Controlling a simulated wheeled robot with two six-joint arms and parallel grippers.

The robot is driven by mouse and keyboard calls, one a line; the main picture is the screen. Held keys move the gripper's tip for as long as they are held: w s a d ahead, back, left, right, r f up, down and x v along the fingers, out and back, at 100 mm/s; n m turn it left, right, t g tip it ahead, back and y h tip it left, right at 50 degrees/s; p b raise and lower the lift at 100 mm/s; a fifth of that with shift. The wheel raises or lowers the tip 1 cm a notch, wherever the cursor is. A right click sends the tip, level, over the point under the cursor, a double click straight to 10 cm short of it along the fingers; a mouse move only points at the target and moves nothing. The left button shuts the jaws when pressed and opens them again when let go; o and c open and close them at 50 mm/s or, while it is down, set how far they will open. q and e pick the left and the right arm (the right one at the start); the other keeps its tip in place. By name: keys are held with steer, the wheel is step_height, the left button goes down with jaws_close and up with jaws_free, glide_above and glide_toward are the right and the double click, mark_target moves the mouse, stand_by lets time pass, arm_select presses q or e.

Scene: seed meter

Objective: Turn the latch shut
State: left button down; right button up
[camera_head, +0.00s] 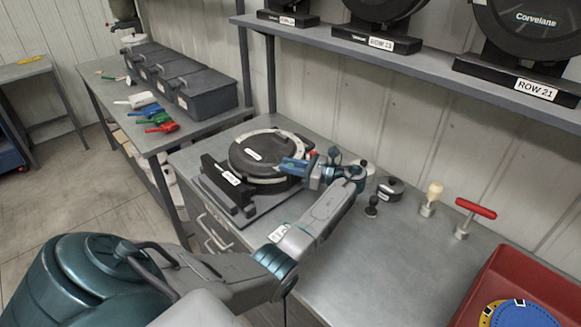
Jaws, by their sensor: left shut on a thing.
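The seed meter (262,153) is a round black housing with a pale ring, held in a black stand on the grey workbench. My left gripper (297,166) is at the right side of the meter, shut on a small blue part at its rim. I take this blue part (292,164) to be the latch; the gripper hides much of it, so its exact angle cannot be told. A small bit of red (312,154) shows just behind the gripper. My right gripper is not in view.
Small black knobs (390,187), a wooden-handled tool (431,197) and a red T-handle tool (474,209) stand right of my arm. A shelf (420,75) with more meters hangs above. The front middle is clear.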

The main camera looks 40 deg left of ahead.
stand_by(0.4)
arm_select(q)
steer(key=c, duration=1.3)
jaws_free()
steer(key=shift+w+d+f, duration=0.1)
steer(key=shift+w+d, duration=0.05)
steer(key=shift+d, duration=0.1)
steer(key=b+v, duration=0.4)
steer(key=v, duration=0.6)
